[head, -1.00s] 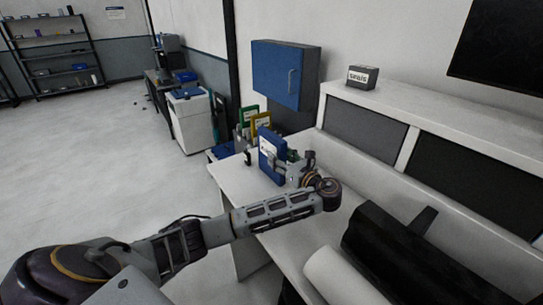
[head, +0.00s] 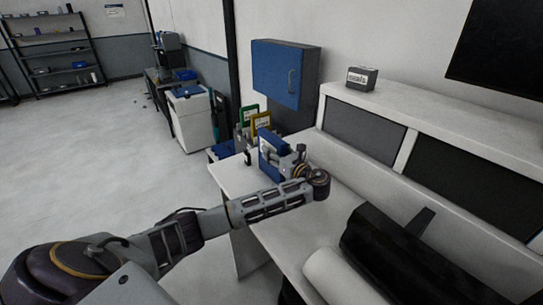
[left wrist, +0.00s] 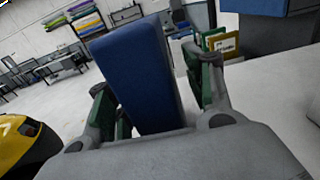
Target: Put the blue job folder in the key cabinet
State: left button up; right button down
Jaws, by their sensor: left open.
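In the left wrist view the folder (left wrist: 138,70) shows as a thick blue slab, edge towards me, between the fingers. My left gripper (left wrist: 155,88) is open, with one green-padded finger on each side of the folder; gaps show beside it. In the head view the gripper (head: 277,158) is at the folder's right side. The blue key cabinet (head: 277,76) hangs on the wall behind; its handled door looks closed. My right gripper is out of view.
Green and yellow folders (head: 260,124) stand just behind the blue one. A box (head: 362,78) sits on the raised ledge to the right. A white roll (head: 338,278) and a black roll (head: 405,258) lie on the counter nearer me. Open floor (head: 100,150) lies to the left.

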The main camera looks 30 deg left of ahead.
pick_arm(q)
jog(key=shift+x, duration=0.85)
grip_shut()
